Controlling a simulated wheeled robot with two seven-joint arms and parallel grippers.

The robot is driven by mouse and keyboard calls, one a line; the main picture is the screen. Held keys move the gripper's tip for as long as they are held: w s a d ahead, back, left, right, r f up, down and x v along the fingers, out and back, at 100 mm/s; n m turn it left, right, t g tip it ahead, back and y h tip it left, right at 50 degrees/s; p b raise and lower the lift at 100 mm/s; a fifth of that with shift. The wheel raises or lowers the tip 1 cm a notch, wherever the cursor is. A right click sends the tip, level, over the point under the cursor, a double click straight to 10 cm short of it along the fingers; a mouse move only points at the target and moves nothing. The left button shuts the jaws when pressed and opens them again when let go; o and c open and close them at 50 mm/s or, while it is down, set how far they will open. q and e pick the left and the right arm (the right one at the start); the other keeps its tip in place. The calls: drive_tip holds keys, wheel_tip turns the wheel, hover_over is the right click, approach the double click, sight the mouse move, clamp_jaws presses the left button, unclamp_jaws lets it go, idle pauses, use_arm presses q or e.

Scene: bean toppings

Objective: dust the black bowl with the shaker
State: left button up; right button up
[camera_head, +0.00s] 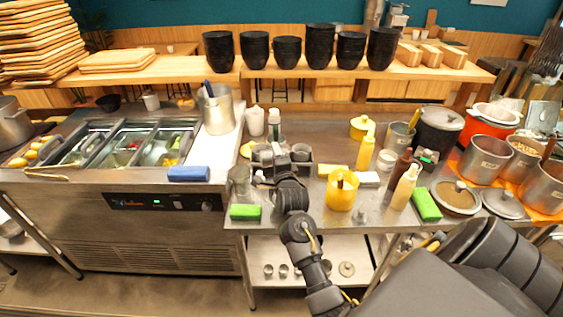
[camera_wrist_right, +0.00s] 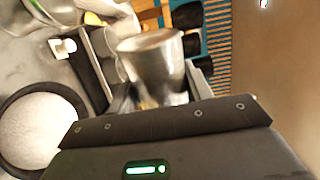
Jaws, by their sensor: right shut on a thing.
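My right gripper (camera_head: 282,156) reaches over the steel counter from the lower right. In the right wrist view a silver metal shaker (camera_wrist_right: 155,65) sits in front of the dark gripper body, held by it. In the head view the shaker is mostly hidden by the gripper. A black bowl (camera_wrist_right: 72,112) with smooth white contents shows at the left edge of the wrist view, beside and apart from the shaker. I cannot pick out that bowl clearly in the head view. My left gripper is not in view.
A yellow cup (camera_head: 341,190), a green block (camera_head: 245,212) and a cream squeeze bottle (camera_head: 405,187) stand near the counter's front. Steel pots (camera_head: 485,158) crowd the right. Stacks of black bowls (camera_head: 320,46) stand on the wooden shelf behind. A blue block (camera_head: 188,173) lies left.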

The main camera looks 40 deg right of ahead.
drive_tip(key=f+m+b, duration=0.1)
drive_tip(key=m, duration=0.1)
drive_tip(key=f+m+b, duration=0.1)
drive_tip(key=m+b, duration=0.1)
drive_tip(key=d+f+m+b, duration=0.1)
drive_tip(key=m+b, duration=0.1)
drive_tip(key=m, duration=0.1)
drive_tip(key=shift+s, duration=0.25)
drive_tip(key=m+b, duration=0.1)
drive_tip(key=m, duration=0.1)
drive_tip(key=f+m+b, duration=0.1)
drive_tip(key=shift+s+d+f+m, duration=0.15)
drive_tip(key=shift+d+f+m, duration=0.05)
drive_tip(key=shift+d+m, duration=0.2)
drive_tip(key=shift+o, duration=0.7)
drive_tip(key=c, duration=0.3)
